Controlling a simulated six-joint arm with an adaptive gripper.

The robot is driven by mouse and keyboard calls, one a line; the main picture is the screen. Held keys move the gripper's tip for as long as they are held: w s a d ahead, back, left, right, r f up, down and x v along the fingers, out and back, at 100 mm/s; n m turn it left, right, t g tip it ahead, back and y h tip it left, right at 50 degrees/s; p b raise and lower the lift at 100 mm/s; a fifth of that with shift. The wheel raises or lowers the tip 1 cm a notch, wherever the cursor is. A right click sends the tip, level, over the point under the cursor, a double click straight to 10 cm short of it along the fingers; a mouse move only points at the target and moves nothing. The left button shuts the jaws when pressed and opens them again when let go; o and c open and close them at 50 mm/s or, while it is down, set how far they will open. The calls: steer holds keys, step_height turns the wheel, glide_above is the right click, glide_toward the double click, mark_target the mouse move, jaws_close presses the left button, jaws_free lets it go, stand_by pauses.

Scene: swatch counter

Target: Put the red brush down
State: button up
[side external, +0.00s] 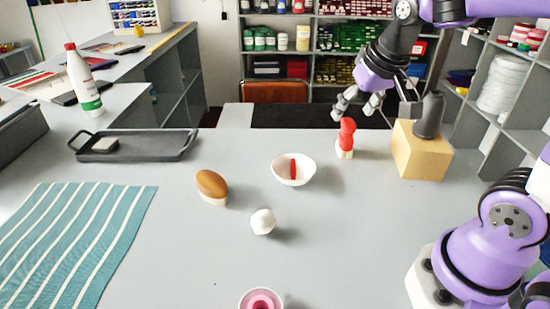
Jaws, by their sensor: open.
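The red brush (347,133) stands upright on the grey counter (330,240), its red handle up and its pale bristle end down. It is right of a white bowl and left of a wooden block. My gripper (356,106) is open and empty, with its fingers just above the top of the red handle. I cannot tell the exact gap between them in depth.
A white bowl (293,177) holds a red strip. A brown-handled brush (212,184), a white lump (263,222), a pink dish (261,300), a dark tray (135,146) and a striped cloth (75,240) lie around. A dark object (430,115) stands on the wooden block (421,152).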

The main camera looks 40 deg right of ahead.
steer(key=s+a+n+t+y, duration=0.1)
steer(key=s+a+n, duration=0.3)
steer(key=s+a, duration=0.3)
steer(key=shift+s+a+f+n+y, duration=0.15)
steer(key=shift+a+f+n+y, duration=0.15)
steer(key=shift+n+y, duration=0.1)
stand_by(0.6)
